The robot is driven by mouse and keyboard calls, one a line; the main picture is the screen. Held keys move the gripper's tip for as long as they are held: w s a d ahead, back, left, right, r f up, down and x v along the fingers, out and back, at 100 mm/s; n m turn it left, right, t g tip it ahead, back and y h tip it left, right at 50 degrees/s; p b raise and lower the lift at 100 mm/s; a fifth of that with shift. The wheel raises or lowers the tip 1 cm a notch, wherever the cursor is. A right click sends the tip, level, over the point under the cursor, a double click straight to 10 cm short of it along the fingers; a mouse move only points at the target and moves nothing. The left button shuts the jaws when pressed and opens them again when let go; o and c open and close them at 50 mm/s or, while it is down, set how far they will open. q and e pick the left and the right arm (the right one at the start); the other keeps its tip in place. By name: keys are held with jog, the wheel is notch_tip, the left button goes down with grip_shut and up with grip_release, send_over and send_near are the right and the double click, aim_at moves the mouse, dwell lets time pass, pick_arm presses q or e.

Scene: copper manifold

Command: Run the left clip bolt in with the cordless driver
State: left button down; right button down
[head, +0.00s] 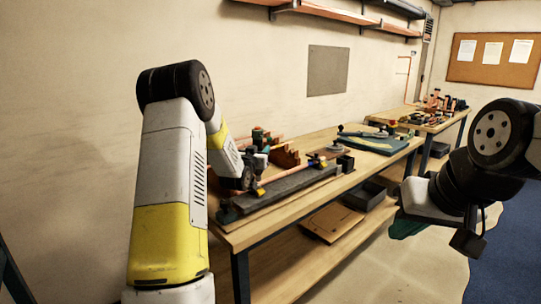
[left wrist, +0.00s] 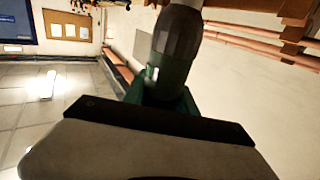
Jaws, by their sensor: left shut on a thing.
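My left gripper (head: 240,178) is over the near end of the bench, by the left end of the copper pipe. In the left wrist view it is shut on the green and black cordless driver (left wrist: 175,50), whose far end is cut off by the frame. The copper pipe (head: 290,175) lies along a long dark grey bar (head: 290,189) on the bench. The left clip and its bolt are too small and too hidden by my gripper to make out. My right gripper (head: 438,232) hangs at the right, away from the bench; its fingers are unclear.
The wooden workbench (head: 237,239) runs along the wall. Brown stepped blocks (head: 287,157) stand behind the bar. A cardboard sheet (head: 332,222) and a dark bin (head: 365,195) lie on the lower shelf.

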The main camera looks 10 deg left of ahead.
pick_arm(q)
jog(key=shift+r, duration=2.1)
